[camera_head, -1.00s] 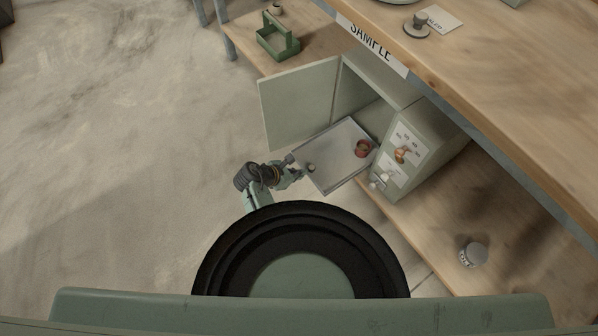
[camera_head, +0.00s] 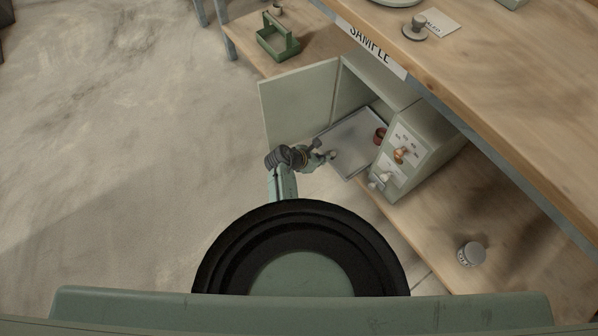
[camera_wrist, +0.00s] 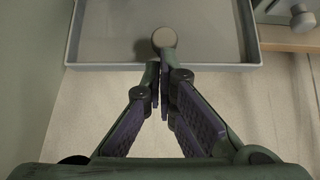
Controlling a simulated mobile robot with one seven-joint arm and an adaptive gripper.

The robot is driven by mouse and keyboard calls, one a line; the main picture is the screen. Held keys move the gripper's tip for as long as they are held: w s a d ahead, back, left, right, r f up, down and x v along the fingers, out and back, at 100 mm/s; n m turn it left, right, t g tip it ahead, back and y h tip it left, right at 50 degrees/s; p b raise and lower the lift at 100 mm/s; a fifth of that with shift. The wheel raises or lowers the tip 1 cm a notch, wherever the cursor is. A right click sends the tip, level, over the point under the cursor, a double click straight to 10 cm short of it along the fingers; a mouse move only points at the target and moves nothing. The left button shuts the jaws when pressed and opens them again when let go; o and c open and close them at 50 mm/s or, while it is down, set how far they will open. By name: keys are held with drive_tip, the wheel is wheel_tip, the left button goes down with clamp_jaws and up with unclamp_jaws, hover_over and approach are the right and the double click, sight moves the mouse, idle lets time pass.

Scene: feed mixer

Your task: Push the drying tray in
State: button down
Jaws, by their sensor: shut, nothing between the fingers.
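The drying tray (camera_head: 357,135) is a shallow grey metal tray, partly inside the open green cabinet (camera_head: 404,152) and partly sticking out of its front. A red-brown round item (camera_head: 380,135) sits in it, partly hidden by the cabinet's side. In the wrist view the tray's front rim (camera_wrist: 100,67) runs across the upper part. A round knob (camera_wrist: 164,37) shows at the rim's middle. My gripper (camera_head: 326,154) is shut and empty, with its fingertips (camera_wrist: 160,62) at the knob and front rim; they look to be touching, but exact contact is hard to tell.
The cabinet door (camera_head: 299,102) stands open to the left of the tray. The cabinet's right front carries knobs (camera_head: 399,155). A green carrier (camera_head: 278,42) is on the lower shelf at the back, and a small jar (camera_head: 472,254) is at the right. Open floor lies left.

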drive_tip(key=b, duration=0.1)
approach(353, 144)
drive_tip(key=x, duration=0.5)
drive_tip(key=shift+f, duration=0.1)
drive_tip(key=shift+w+d, duration=0.25)
drive_tip(key=shift+w, duration=0.05)
drive_tip(key=shift+s+a, duration=0.15)
drive_tip(key=shift+a, duration=0.05)
drive_tip(key=s+a, duration=0.1)
drive_tip(key=a+r+p, duration=0.1)
drive_tip(key=s+a+p, duration=0.1)
drive_tip(key=shift+s+a+r, duration=0.25)
drive_tip(key=shift+s+a, duration=0.15)
drive_tip(key=v, duration=0.8)
drive_tip(key=shift+a, duration=0.15)
drive_tip(key=shift+s+a, duration=0.1)
drive_tip(key=shift+s, duration=0.05)
